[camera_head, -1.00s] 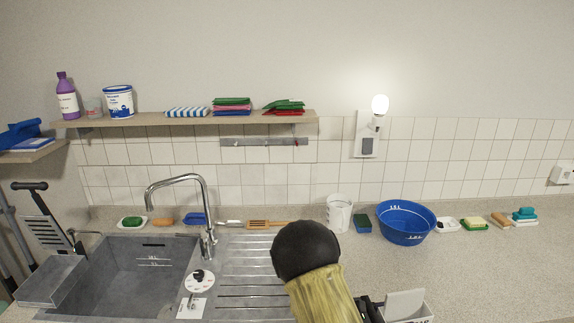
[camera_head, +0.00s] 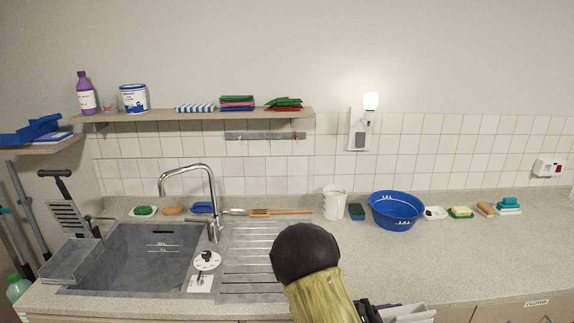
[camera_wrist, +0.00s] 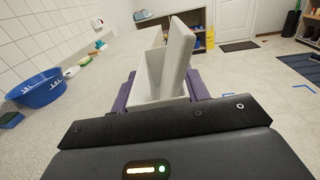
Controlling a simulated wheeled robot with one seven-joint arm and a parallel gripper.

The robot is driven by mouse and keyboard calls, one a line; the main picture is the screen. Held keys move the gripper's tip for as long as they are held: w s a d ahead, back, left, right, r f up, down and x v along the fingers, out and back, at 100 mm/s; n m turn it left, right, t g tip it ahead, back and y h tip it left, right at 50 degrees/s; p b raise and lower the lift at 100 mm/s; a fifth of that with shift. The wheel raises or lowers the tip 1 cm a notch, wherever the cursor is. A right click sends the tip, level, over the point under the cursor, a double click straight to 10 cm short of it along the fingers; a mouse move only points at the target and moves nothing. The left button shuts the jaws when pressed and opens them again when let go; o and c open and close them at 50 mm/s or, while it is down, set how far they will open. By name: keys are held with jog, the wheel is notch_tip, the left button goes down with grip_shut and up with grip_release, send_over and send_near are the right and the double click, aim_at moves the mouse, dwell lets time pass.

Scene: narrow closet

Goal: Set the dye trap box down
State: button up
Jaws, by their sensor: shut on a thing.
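The dye trap box is a pale, open-topped box (camera_wrist: 148,88) with a raised flap, seen in the wrist view between the purple fingers of my gripper (camera_wrist: 163,88). My gripper is shut on it. In the head view, the box (camera_head: 410,313) shows only in part at the bottom edge, right of my arm, with my gripper (camera_head: 370,311) beside it. The speckled worktop (camera_head: 400,258) lies beyond. The box's underside is hidden, so I cannot tell its height above any surface.
A blue basin (camera_head: 396,211), white cup (camera_head: 334,203) and dark green sponge (camera_head: 356,211) stand along the back. Soap dishes (camera_head: 460,212) line the right. The sink (camera_head: 140,255) and ribbed drainer (camera_head: 252,255) are left. The worktop front of the basin is clear.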

jog(key=shift+s, duration=0.25)
jog(key=shift+s+f, duration=0.1)
jog(key=shift+f, duration=0.1)
jog(key=shift+w+a+f+n+t, duration=0.25)
jog(key=shift+w+f+n+t, duration=0.55)
jog(key=shift+t, duration=0.2)
jog(key=shift+w+a+f+n+t+y, duration=0.15)
jog(key=shift+f+n+t+y, duration=0.15)
jog(key=shift+t, duration=0.15)
jog(key=shift+w+a+f+n+t+y, duration=0.1)
jog(key=shift+a+f+n+t+y, duration=0.15)
jog(key=shift+t, duration=0.2)
jog(key=a+f+n+t+y, duration=0.4)
jog(key=f+n+y, duration=0.3)
jog(key=f, duration=0.3)
jog(key=a+f+n+t+y, duration=0.5)
jog(key=f+n+t+y, duration=0.1)
jog(key=f+y, duration=0.3)
jog(key=shift+w+a+f+n+t+y, duration=0.15)
jog(key=shift+f+n+t+y, duration=0.2)
jog(key=shift+f+t, duration=0.4)
jog(key=shift+r, duration=0.15)
